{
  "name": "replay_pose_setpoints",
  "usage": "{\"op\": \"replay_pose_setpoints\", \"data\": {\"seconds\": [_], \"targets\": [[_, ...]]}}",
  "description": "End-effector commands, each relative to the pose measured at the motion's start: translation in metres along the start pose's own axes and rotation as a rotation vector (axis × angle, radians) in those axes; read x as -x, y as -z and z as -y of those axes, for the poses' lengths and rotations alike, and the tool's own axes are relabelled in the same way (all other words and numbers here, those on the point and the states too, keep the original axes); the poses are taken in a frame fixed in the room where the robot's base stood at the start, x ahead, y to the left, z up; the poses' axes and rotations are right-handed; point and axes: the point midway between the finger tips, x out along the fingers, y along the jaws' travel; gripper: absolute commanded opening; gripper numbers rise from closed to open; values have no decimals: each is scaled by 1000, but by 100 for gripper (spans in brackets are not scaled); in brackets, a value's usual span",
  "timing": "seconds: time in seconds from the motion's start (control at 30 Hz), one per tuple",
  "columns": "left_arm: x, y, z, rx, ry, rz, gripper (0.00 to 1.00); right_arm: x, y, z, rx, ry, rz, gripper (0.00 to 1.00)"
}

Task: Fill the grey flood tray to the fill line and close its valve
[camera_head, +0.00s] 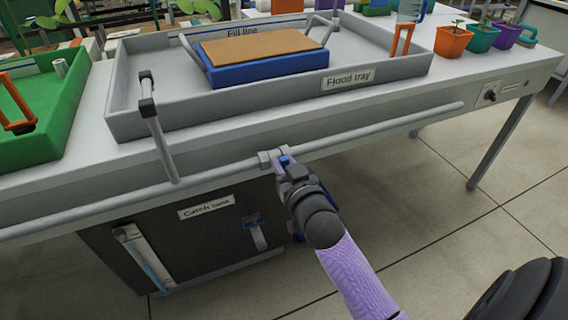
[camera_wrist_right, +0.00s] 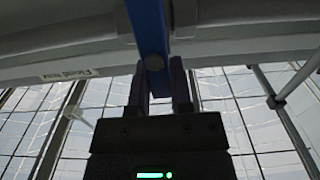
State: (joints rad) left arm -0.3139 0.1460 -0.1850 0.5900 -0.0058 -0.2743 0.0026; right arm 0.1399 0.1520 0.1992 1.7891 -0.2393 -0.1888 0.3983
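The grey flood tray (camera_head: 230,103), labelled "Flood tray", sits on the bench. Its "Fill line" label (camera_head: 242,32) is on the far inner wall beside a blue stripe; I cannot tell the water level. A valve (camera_head: 268,158) sits on the grey pipe along the bench's front. My right gripper (camera_head: 287,168) is at this valve. In the right wrist view, its fingers (camera_wrist_right: 160,88) stand close on both sides of the valve's blue handle (camera_wrist_right: 149,30) and appear shut on its end. My left gripper is not in view.
A blue block with a brown top (camera_head: 262,45) sits in the tray between grey handles. A green tray (camera_head: 50,125) is at left, coloured plant pots (camera_head: 453,42) at right. A dark catch tank (camera_head: 190,240) stands below. Floor at right is clear.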

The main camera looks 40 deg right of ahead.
Motion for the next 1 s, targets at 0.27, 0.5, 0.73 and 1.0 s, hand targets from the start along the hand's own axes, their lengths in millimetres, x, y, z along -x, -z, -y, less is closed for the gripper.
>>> {"op": "replay_pose_setpoints", "data": {"seconds": [0.27, 0.5, 0.73, 1.0], "targets": [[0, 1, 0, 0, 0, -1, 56, 0, 0, 0, 0, 0, 1, 0], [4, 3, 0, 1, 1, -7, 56, 0, 1, 2, 43, 0, 0, 0], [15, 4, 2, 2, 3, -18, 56, 0, 2, 5, 187, -1, 1, 0], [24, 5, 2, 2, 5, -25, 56, 0, -1, 11, 397, -1, 0, 0]]}}
